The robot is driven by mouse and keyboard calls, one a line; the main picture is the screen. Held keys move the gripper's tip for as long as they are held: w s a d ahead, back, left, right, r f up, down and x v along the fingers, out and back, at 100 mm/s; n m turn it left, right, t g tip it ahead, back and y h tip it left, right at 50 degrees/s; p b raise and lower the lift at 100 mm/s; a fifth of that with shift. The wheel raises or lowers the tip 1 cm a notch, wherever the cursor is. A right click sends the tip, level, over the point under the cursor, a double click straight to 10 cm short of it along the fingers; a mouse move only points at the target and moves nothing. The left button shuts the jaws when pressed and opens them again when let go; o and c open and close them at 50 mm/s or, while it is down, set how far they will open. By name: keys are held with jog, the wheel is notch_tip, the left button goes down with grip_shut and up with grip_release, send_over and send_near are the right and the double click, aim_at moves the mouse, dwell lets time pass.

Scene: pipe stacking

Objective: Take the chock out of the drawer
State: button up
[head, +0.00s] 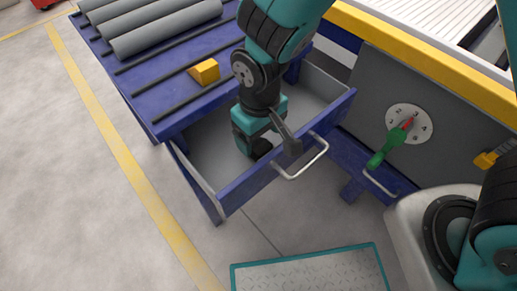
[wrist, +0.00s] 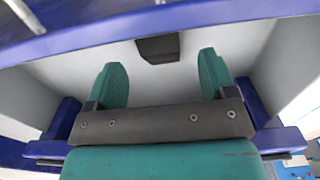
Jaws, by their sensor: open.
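A dark grey-brown chock (wrist: 158,48) lies in the open drawer (wrist: 280,75), near its front wall in the wrist view. My gripper (wrist: 162,62) is open, with its teal fingers apart and pointing toward the chock. The chock shows beyond the gap between the fingertips and looks clear of both. In the head view my gripper reaches down into the drawer (head: 210,150). There I cannot tell the chock from the dark parts of my arm, and the fingertips are mostly hidden.
The drawer's front has a metal handle (head: 302,158). Grey pipes (head: 165,28) and a yellow wedge (head: 204,72) rest on the blue table (head: 165,85) beside it. A green lever (head: 390,145) on a dial stands to the right. A metal floor plate (head: 312,272) lies in front.

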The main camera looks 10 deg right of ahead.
aim_at(261, 145)
notch_tip(261, 145, down, 6)
jog(key=shift+s+d+r+b, duration=0.1)
jog(key=shift+r+b, duration=0.15)
jog(key=shift+b, duration=0.65)
jog(key=c, duration=1)
jog(key=shift+c, duration=0.2)
jog(key=shift+r, duration=0.15)
